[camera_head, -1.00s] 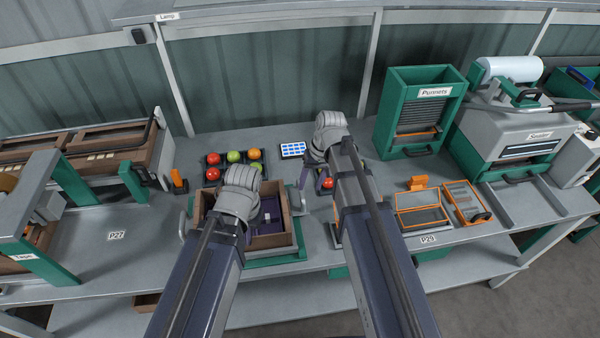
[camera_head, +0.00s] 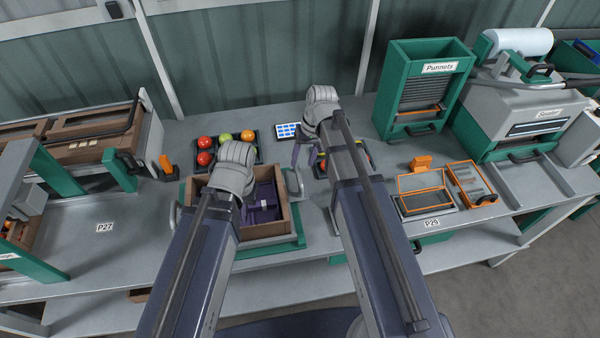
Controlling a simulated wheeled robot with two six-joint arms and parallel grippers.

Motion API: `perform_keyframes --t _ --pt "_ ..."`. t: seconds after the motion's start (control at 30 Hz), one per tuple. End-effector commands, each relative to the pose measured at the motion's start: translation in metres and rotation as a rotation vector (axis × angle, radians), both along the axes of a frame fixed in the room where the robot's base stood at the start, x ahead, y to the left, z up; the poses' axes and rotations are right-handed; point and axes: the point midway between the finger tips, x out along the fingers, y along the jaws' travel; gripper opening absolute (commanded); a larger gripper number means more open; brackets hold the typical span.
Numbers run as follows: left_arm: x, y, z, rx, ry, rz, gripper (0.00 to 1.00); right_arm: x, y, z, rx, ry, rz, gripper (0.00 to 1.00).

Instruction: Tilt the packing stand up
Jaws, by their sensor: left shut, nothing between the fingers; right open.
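The packing stand (camera_head: 272,251) has a green base and lies low on the bench, looking flat. A brown wooden box (camera_head: 283,226) sits on it, with grey handles at the left and right sides. The right handle (camera_head: 295,184) shows clearly. My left gripper (camera_head: 262,207) is over the box, its purple fingers shut with nothing between them; my wrist hides the box's left part. My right gripper (camera_head: 304,156) is open, behind and just above the right handle; I cannot tell whether it touches it.
A tray of red, green and orange tomatoes (camera_head: 226,150) lies behind the box, partly hidden by my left wrist. A second tray (camera_head: 356,157) shows behind my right arm. Orange-framed trays (camera_head: 425,192), a green Punnets bin (camera_head: 416,95) and a sealer (camera_head: 520,115) stand to the right.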

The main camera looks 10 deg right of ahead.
Motion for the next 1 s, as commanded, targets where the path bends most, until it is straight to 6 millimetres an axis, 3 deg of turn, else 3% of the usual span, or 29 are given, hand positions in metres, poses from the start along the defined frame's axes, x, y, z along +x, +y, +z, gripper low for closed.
perform_keyframes --t 0.03,0.3,0.7,1.0 --pt "0.000 0.000 -0.014 0.000 0.000 0.000 0.00 0.000 0.002 -0.014 0.000 0.000 0.000 0.52" --pt "0.000 0.000 -0.045 0.000 0.000 0.000 0.00 0.000 0.008 -0.045 0.000 0.000 0.001 0.52" --pt "0.000 0.000 -0.048 0.000 0.000 0.000 0.00 0.000 0.010 -0.048 0.000 0.000 0.000 0.51" --pt "0.000 0.000 -0.048 0.000 0.000 0.000 0.00 0.000 0.010 -0.048 0.000 0.000 0.000 0.17"
